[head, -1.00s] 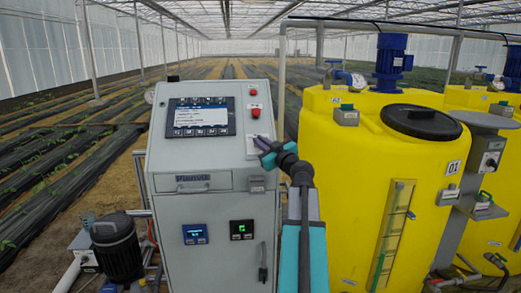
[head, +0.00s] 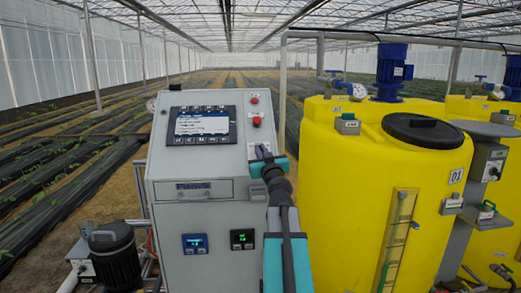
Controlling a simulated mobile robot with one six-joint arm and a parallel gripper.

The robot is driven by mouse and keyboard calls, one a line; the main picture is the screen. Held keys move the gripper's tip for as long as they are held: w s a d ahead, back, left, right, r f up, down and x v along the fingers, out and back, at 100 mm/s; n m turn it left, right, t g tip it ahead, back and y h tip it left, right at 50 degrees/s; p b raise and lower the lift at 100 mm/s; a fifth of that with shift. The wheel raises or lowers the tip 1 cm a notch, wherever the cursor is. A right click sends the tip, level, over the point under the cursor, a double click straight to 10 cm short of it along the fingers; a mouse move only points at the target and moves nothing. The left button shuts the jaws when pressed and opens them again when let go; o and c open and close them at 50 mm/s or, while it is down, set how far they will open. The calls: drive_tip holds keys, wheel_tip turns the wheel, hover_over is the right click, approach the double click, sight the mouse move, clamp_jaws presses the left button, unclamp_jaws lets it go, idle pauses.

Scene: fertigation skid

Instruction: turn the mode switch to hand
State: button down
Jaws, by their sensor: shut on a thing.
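The grey control cabinet (head: 213,186) stands at centre left with a sloped panel on top. The mode switch's light plate (head: 251,150) shows in part at the panel's right side, below a red button (head: 257,121). My gripper (head: 262,152) reaches up from below and is at the switch, shut on it. The fingers cover the switch knob, so which position it points to cannot be seen.
A display screen (head: 201,125) is left of the switch. A smaller red button (head: 254,100) is higher up. A yellow tank (head: 345,205) stands close to the right of my arm. A dark pump (head: 115,254) stands at lower left.

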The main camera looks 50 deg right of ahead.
drive_tip(key=shift+w+a+m+g+h+p, duration=0.1)
drive_tip(key=shift+m+g+h+p, duration=0.5)
drive_tip(key=shift+m+h+p, duration=0.65)
drive_tip(key=shift+y+p, duration=0.25)
drive_tip(key=shift+p, duration=0.1)
drive_tip(key=c, duration=1.9)
unclamp_jaws()
drive_tip(key=shift+a, duration=0.15)
drive_tip(key=shift+v, duration=1.35)
drive_tip(key=b+v, duration=0.3)
drive_tip(key=b, duration=0.1)
drive_tip(key=shift+f, duration=0.15)
drive_tip(key=b, duration=0.3)
drive_tip(key=shift+s+a, duration=0.3)
drive_tip(key=shift+a, duration=0.1)
